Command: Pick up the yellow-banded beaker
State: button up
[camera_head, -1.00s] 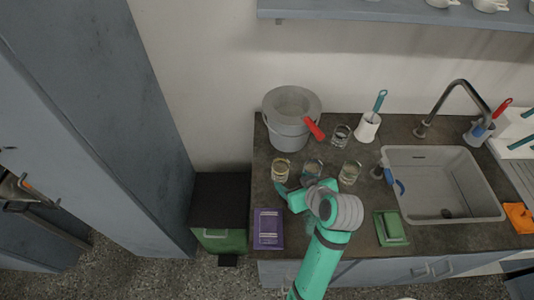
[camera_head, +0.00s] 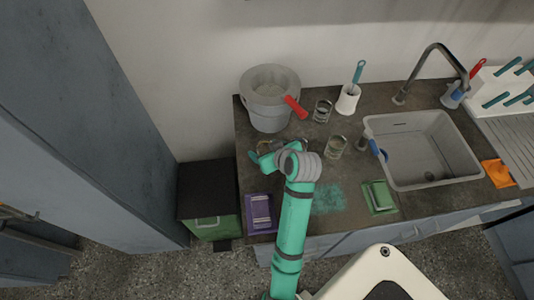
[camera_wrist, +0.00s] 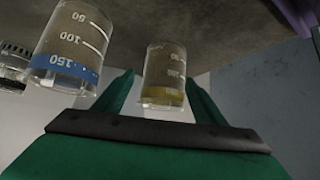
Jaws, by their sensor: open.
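The yellow-banded beaker (camera_wrist: 165,80) is clear glass with a yellow band and white marks. In the wrist view it is between the two spread fingers of my gripper (camera_wrist: 160,84), with a gap showing on each side. In the head view my gripper (camera_head: 258,156) is at the beaker on the left of the counter, and my arm hides most of it. A blue-banded beaker (camera_wrist: 70,50) is close beside, to the left in the wrist view; my wrist mostly covers it in the head view.
Another glass beaker (camera_head: 336,147) stands right of my wrist, and one (camera_head: 322,111) farther back. The sink (camera_head: 425,150) is to the right.

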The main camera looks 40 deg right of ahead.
jog(key=x, duration=0.2)
jog(key=shift+w+a+f, duration=0.15)
jog(key=shift+w+a, duration=0.05)
jog(key=shift+w, duration=0.15)
jog(key=shift+d, duration=0.1)
jog(key=c, duration=1.1)
jog(key=shift+r, duration=0.6)
notch_tip(320, 180, up, 2)
jog(key=shift+r, duration=0.2)
jog(key=v, duration=0.5)
jog(key=s+d+f+v, duration=0.1)
jog(key=v, duration=0.5)
jog(key=s+d+f+v, duration=0.1)
jog(key=v, duration=0.4)
jog(key=shift+s+r, duration=0.2)
jog(key=shift+s, duration=0.15)
